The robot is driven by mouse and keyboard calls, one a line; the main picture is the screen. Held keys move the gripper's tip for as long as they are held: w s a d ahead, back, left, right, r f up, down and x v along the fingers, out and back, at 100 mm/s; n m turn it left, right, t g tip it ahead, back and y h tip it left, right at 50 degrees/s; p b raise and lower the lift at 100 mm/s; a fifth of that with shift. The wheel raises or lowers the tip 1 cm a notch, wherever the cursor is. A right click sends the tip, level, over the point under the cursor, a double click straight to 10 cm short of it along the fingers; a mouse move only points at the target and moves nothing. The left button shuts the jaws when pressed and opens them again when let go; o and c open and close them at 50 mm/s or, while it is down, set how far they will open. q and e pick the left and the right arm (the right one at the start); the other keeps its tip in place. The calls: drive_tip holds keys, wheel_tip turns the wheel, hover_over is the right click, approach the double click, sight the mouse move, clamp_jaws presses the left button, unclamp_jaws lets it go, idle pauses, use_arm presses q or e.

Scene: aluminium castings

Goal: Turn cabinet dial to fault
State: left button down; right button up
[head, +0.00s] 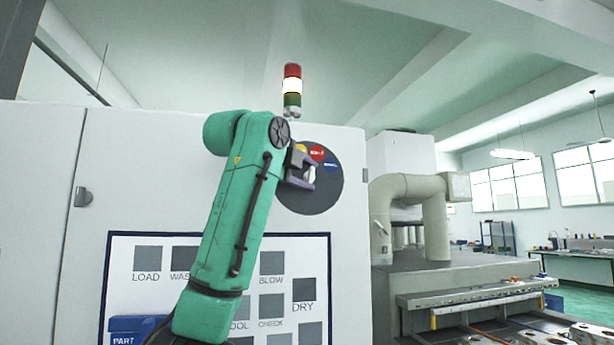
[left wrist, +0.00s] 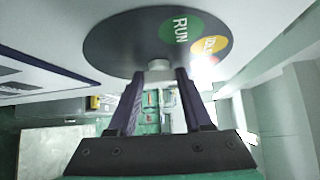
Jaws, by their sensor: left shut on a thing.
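The dial is a dark grey round plate (head: 322,198) on the front of the white cabinet (head: 150,140). In the head view it shows yellow, red and blue labels along its upper edge; the red one's text is too small to read surely. In the left wrist view the plate (left wrist: 115,45) shows a green RUN label and a yellow label. My left gripper (head: 308,175) is at the middle of the plate, shut on the pale knob (left wrist: 158,65) between its fingers. My green arm hides the plate's left side. The knob's pointing direction cannot be told. My right gripper is not in view.
A signal tower (head: 292,88) in red, white and green stands on the cabinet. Below the dial is a blue-framed panel (head: 318,240) with grey squares and words such as LOAD and DRY. A blue PART box (head: 135,325) is at lower left. A machine with a conveyor (head: 470,297) stands at right.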

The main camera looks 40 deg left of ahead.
use_arm(q)
drive_tip(key=shift+m+g, duration=0.6)
drive_tip(key=shift+g, duration=0.2)
drive_tip(key=shift+c, duration=1.6)
unclamp_jaws()
drive_tip(key=shift+w, duration=0.1)
drive_tip(key=b+v, duration=0.1)
drive_tip(key=v, duration=1.3)
drive_tip(key=shift+b, duration=0.4)
drive_tip(key=shift+s+d+r, duration=0.1)
drive_tip(key=shift+s+r, duration=0.05)
drive_tip(key=shift+s, duration=0.1)
